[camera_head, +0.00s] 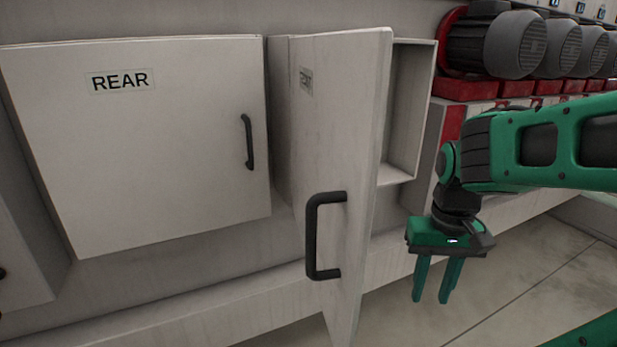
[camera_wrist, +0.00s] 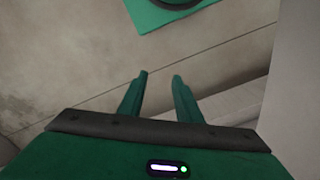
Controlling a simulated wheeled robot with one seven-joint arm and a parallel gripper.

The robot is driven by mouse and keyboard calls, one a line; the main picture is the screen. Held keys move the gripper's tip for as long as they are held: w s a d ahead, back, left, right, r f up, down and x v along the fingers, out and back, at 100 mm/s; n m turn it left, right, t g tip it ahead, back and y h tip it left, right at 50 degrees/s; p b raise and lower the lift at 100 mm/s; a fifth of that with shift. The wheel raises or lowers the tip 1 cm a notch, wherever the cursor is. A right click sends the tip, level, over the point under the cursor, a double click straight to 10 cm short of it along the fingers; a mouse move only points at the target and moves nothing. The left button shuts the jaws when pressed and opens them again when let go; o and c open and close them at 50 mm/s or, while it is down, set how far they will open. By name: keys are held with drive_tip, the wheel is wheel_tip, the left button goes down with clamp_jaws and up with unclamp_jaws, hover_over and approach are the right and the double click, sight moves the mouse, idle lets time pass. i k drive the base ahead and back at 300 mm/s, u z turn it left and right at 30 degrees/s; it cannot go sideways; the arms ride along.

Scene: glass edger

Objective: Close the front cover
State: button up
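The front cover (camera_head: 345,150) is a pale grey door standing swung open toward me in the middle of the head view. Its label is seen at a steep angle and is hard to read. A black handle (camera_head: 313,235) is on its face. Behind it, part of the open compartment (camera_head: 406,110) shows. My gripper (camera_head: 432,298) hangs to the right of the cover, fingers down, apart from it and from the handle. In the wrist view the two fingers (camera_wrist: 160,78) have a gap between them with nothing in it.
A closed cover labelled REAR (camera_head: 130,150) with a black handle is on the left. Several dark motors (camera_head: 515,45) on red mounts stand at the upper right. A pale ledge (camera_head: 190,325) runs along the machine below the covers. Floor (camera_head: 530,265) is clear under my gripper.

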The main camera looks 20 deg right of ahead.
sight(339, 80)
drive_tip(key=z, duration=0.45)
drive_tip(key=k, duration=1.55)
drive_tip(key=u, duration=1.65)
drive_tip(key=i, duration=1)
drive_tip(key=z, duration=0.1)
